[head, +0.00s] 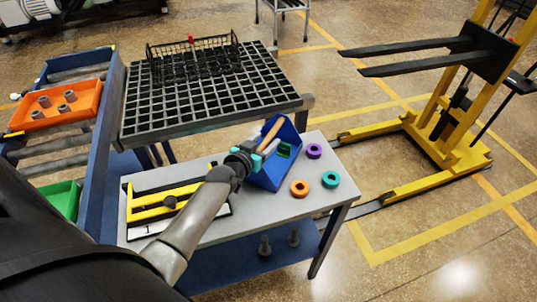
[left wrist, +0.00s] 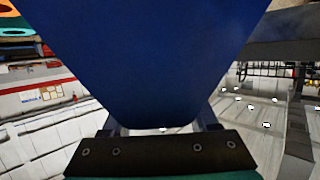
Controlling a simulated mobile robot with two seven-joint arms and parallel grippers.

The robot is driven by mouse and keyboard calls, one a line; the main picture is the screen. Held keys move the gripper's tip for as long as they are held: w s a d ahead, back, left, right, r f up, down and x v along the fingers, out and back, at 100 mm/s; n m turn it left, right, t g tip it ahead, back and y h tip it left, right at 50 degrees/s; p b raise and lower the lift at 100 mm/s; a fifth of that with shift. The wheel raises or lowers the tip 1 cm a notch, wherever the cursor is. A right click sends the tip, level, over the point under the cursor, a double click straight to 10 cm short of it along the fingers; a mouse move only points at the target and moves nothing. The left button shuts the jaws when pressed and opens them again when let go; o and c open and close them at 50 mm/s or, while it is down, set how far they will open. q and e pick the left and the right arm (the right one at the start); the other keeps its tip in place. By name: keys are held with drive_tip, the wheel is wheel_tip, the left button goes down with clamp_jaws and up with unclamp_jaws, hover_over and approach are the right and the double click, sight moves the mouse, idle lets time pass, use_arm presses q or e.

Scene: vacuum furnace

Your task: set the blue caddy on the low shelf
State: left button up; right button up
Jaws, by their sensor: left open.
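The blue caddy (head: 292,165) has a wooden bar handle and something green inside. It is at the right part of the grey tabletop (head: 240,220); I cannot tell whether its whole base rests flat. My left gripper (head: 257,158) is open at the caddy's left side, close to the handle. In the left wrist view the caddy's blue wall (left wrist: 150,60) fills the middle, and the gripper (left wrist: 160,126) has its fingers partly hidden by it. I cannot tell whether they touch it. A low blue shelf (head: 225,278) lies under the tabletop, with two grey parts on it. My right gripper is not in view.
Purple (head: 314,151), teal (head: 331,179) and orange (head: 299,188) rings lie right of the caddy. A yellow-barred fixture (head: 165,203) occupies the tabletop's left. A black grid table (head: 205,95) stands behind, a yellow lift (head: 450,130) to the right. The floor in front right is clear.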

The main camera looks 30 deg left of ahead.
use_arm(q)
clamp_jaws()
idle(0.5)
idle(0.9)
drive_tip(key=shift+w+r, duration=0.1)
drive_tip(key=shift+r, duration=0.05)
